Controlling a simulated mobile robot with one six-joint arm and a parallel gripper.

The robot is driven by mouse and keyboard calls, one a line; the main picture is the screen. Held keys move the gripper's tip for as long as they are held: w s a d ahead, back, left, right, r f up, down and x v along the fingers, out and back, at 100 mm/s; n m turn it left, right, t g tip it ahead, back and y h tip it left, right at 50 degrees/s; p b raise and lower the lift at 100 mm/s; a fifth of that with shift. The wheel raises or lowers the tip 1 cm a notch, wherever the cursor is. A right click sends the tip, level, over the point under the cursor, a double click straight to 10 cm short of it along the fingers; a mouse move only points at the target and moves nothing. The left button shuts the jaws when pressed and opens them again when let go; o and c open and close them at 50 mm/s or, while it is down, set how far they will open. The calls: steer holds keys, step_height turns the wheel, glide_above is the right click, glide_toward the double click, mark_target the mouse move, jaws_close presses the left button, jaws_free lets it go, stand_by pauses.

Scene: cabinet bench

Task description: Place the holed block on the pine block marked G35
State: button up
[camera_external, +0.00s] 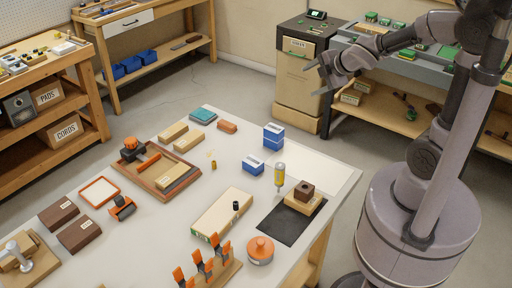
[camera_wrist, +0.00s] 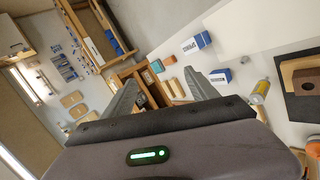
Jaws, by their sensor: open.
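The dark brown holed block (camera_external: 304,191) sits on top of a pale pine block (camera_external: 304,203) on a black mat (camera_external: 276,221), near the table's right edge. In the wrist view the holed block (camera_wrist: 308,84) is at the right edge, its round hole facing up. No marking on the pine block under it is readable, so I cannot tell which block is G35. My gripper (camera_external: 317,79) is open and empty, high above the floor beyond the table's far right. Its two fingers (camera_wrist: 161,90) stand wide apart in the wrist view.
Blue boxes (camera_external: 273,135), an orange round pot (camera_external: 260,250), orange clamps (camera_external: 202,262) and a long pale block (camera_external: 222,214) share the table. More pine blocks (camera_external: 188,142) lie further back.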

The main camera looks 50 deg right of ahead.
steer(key=s+a+m+g+y, duration=0.1)
steer(key=s+a+m+y, duration=0.1)
steer(key=s+a+m, duration=0.5)
steer(key=s+a+m+g+y, duration=0.2)
steer(key=s+a+m, duration=0.5)
steer(key=s+m, duration=0.4)
steer(key=shift+s+a+r+g+y, duration=0.2)
steer(key=shift+s+g+y, duration=0.15)
steer(key=shift+s, duration=0.65)
